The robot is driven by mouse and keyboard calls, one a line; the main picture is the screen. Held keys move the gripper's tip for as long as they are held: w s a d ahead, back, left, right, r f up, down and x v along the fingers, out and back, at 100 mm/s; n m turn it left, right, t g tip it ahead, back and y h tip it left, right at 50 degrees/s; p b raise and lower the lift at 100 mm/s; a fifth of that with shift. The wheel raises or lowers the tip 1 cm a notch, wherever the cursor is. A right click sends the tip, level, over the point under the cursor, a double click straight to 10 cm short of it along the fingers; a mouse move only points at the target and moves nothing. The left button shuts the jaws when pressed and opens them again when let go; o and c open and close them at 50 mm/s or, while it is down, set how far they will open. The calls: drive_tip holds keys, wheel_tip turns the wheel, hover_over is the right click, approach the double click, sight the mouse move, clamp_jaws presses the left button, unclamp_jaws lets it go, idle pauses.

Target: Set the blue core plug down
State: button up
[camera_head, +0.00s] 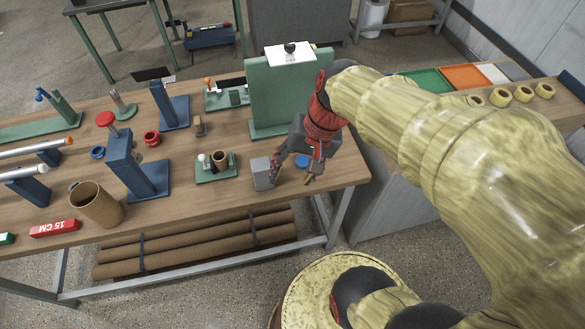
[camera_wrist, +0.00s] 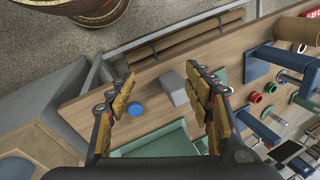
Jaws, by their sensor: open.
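The blue core plug (camera_head: 301,162) is a small round blue piece on the wooden table, near its right front edge and partly behind my gripper. In the wrist view, the blue core plug (camera_wrist: 137,109) lies flat on the wood, seen between my fingers and nearer the left one. My gripper (camera_head: 293,178) is open, pointing down over this part of the table. In the wrist view, my gripper (camera_wrist: 157,78) has its padded fingers spread wide with nothing between them. Its exact height above the plug is hard to tell.
A grey block (camera_head: 262,174) stands just left of the plug. A green upright panel (camera_head: 277,90) stands behind. A green fixture (camera_head: 216,170) and a blue stand (camera_head: 126,165) are further left. The table's front edge is close by.

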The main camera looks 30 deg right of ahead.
drive_tip(key=s+a+r+n+t+h, duration=0.2)
drive_tip(key=s+r+n+t, duration=0.1)
drive_tip(key=r+n, duration=0.3)
drive_tip(key=shift+s+r+n+t+h, duration=0.2)
drive_tip(key=shift+r+n+t+h, duration=0.1)
drive_tip(key=shift+r+h, duration=0.15)
